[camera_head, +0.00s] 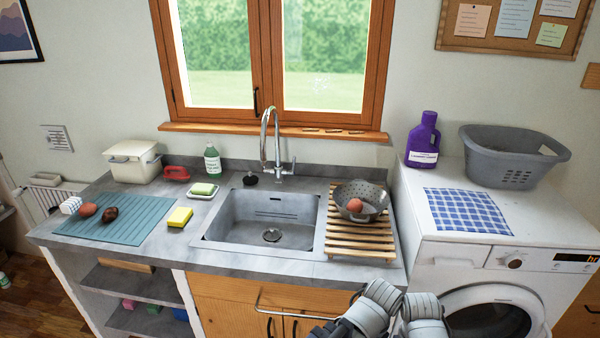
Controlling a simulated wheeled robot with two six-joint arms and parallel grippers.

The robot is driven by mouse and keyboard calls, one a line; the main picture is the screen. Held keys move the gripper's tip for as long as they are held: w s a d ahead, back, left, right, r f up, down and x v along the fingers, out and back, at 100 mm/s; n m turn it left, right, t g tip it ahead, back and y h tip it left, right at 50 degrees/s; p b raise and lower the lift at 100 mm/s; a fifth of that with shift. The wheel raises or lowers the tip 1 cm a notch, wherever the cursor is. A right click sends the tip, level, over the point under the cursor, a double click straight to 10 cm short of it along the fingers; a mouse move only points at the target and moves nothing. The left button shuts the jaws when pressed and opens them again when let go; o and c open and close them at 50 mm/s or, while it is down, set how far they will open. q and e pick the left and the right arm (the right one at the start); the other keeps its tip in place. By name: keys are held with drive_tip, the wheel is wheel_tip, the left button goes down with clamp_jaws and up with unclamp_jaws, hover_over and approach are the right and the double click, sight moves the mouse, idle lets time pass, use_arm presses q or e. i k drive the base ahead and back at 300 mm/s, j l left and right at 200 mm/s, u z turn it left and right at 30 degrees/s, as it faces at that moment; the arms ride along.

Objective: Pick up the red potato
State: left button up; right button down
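A reddish round potato-like thing (88,210) lies on the teal ribbed mat (140,232) at the left of the counter. A dark brown one (110,214) lies close beside it. Another orange-red round thing (354,205) sits in the grey colander (372,193) on the wooden slatted rack (350,240) right of the sink. I cannot tell for sure which of the reddish things is the red potato. Grey and black links of my arm show at the bottom edge right of centre. I see no gripper fingers, and neither gripper is near these things.
A white checked block (71,205) stands by the mat's left edge. A yellow sponge (180,217), soap dish (203,191), green bottle (213,161) and cream bin (133,161) surround the mat. The sink (240,218) is empty. A washing machine (500,270) stands right.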

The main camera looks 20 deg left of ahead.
sight(110, 214)
drive_tip(key=k+j, duration=0.1)
drive_tip(key=j, duration=2.4)
drive_tip(key=k+j+u, duration=0.1)
drive_tip(key=j, duration=1.15)
